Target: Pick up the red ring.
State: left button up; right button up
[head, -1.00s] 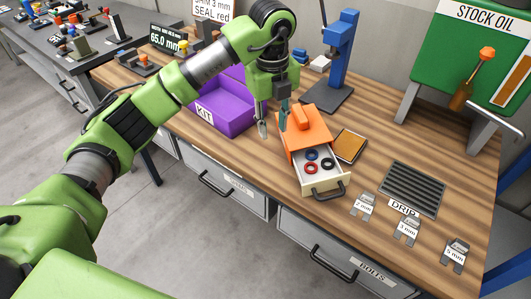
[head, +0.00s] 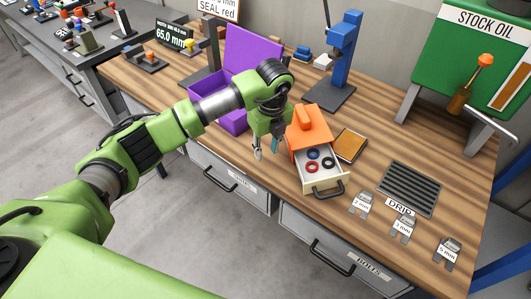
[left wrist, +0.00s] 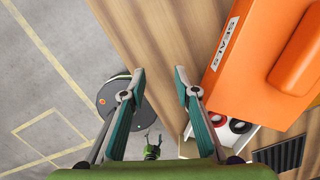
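The red ring (head: 312,167) lies in the open white drawer (head: 333,178) of the orange box (head: 309,126), with a blue ring (head: 313,154) and a black ring (head: 328,163) beside it. My left gripper (head: 266,151) is open and empty, pointing down just left of the orange box. In the left wrist view its spread fingers (left wrist: 160,72) show nothing between them. There the drawer's rings are at the right, the red ring (left wrist: 216,119) partly cut off by a finger and the black ring (left wrist: 239,126) next to it. My right gripper is not in view.
A purple KIT bin (head: 232,122) stands behind my left arm. A brown pad (head: 350,145) and a dark DRIP grate (head: 408,188) lie right of the drawer, with small gauges (head: 404,228) near the front edge. A blue press (head: 340,55) stands behind.

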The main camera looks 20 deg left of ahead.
pick_arm(q)
jog(key=shift+w+a+f, duration=0.1)
jog(key=shift+f, duration=0.95)
grip_shut()
grip_release()
